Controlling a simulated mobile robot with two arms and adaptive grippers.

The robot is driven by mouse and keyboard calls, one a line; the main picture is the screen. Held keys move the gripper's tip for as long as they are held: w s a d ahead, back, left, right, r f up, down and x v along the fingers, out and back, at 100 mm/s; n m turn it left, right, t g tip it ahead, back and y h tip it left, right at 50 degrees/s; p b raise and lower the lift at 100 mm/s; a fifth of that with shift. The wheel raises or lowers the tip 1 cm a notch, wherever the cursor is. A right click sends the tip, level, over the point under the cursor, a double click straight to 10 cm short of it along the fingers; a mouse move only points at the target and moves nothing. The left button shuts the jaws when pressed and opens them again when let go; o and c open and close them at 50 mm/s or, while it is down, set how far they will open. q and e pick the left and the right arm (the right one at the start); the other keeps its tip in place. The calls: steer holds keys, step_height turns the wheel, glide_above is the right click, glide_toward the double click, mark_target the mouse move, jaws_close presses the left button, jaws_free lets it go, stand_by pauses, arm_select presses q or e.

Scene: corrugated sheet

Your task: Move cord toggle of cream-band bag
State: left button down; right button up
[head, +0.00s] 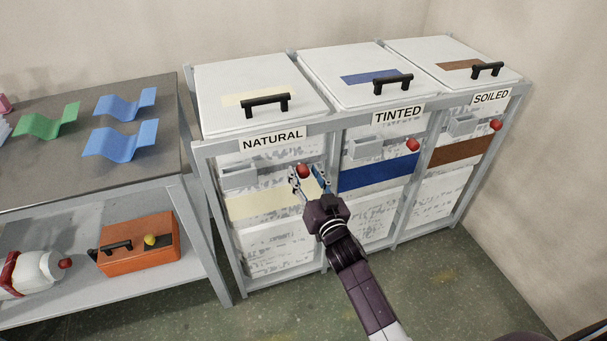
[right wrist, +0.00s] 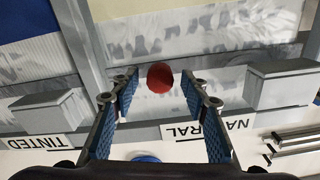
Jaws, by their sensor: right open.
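The cream-band bag (head: 264,204) hangs in the left bay of the grey rack, under the NATURAL label (head: 272,140). Its red cord toggle (head: 303,170) is at the bag's upper right. My right gripper (head: 307,180) is open in front of the toggle, its fingers to either side of it in the picture. In the right wrist view the red toggle (right wrist: 160,77) shows between and just beyond the blue-padded fingertips (right wrist: 160,95). I see no contact with it. My left gripper is not in view.
The blue-band bag (head: 378,172) and brown-band bag (head: 462,152) hang to the right, each with a red toggle. White lids with black handles (head: 265,104) top the bays. A table (head: 165,110) with wavy sheets stands left; an orange box (head: 138,246) sits on its lower shelf.

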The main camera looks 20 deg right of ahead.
steer(key=shift+w, duration=0.6)
jaws_close()
